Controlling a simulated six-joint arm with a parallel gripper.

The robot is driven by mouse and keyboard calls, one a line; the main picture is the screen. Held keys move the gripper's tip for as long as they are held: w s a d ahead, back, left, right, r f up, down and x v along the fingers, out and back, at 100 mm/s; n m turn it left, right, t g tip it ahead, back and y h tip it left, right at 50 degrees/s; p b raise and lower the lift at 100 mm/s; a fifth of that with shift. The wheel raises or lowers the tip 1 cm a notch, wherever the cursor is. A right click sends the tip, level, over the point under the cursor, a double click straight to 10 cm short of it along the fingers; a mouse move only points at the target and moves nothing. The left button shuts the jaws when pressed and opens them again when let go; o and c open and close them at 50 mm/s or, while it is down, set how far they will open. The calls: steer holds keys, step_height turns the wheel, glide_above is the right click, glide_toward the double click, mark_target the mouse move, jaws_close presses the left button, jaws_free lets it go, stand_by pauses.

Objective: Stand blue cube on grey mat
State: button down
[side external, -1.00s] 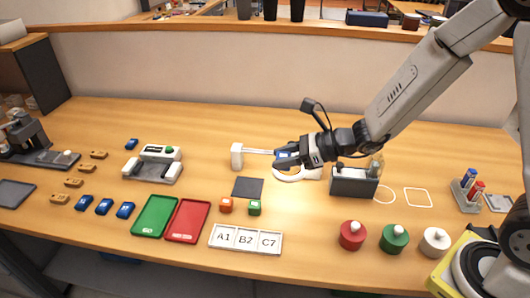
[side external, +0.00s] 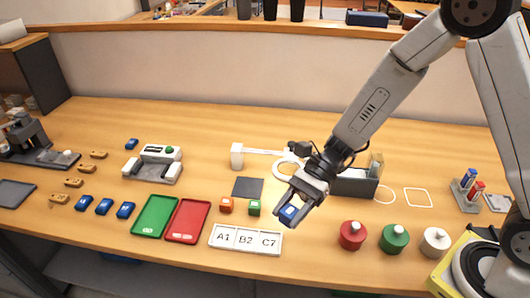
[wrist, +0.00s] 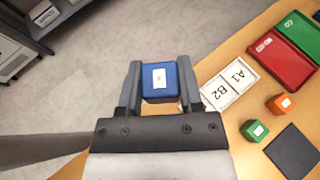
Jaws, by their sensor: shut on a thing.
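My gripper (side external: 288,211) is shut on the blue cube (side external: 290,213) and holds it in the air near the table's front edge, right of the lettered tile strip. In the wrist view the blue cube (wrist: 159,82), with a white label on its face, sits between the two fingers (wrist: 160,80). The dark grey mat (side external: 247,187) lies flat on the table, left of and behind the gripper, with nothing on it. The mat also shows at the lower right of the wrist view (wrist: 294,152).
An orange cube (side external: 226,205) and a green cube (side external: 254,208) stand just in front of the mat. The A1 B2 C7 strip (side external: 245,239), a red tray (side external: 188,221) and a green tray (side external: 155,216) lie nearby. Red, green and white knobbed weights (side external: 394,239) stand to the right.

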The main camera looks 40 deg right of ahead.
steer(key=s+d+f+n+g+h, duration=0.4)
steer(key=s+n+g+h, duration=0.5)
steer(key=n, duration=0.4)
steer(key=w+d+n+t+h, duration=0.1)
steer(key=w+d+n+h, duration=0.1)
steer(key=d+n+h, duration=0.75)
steer(key=w+r+n+t+h, duration=0.2)
steer(key=w+n+t+h, duration=0.65)
steer(key=n+t, duration=0.3)
steer(key=w+a+n+t+y, duration=0.4)
steer(key=w+n+t, duration=0.4)
steer(key=w+n, duration=0.1)
steer(key=shift+w+a+r+t, duration=0.25)
steer(key=shift+a+t, duration=0.1)
steer(key=shift+a, duration=0.05)
steer(key=shift+w, duration=0.15)
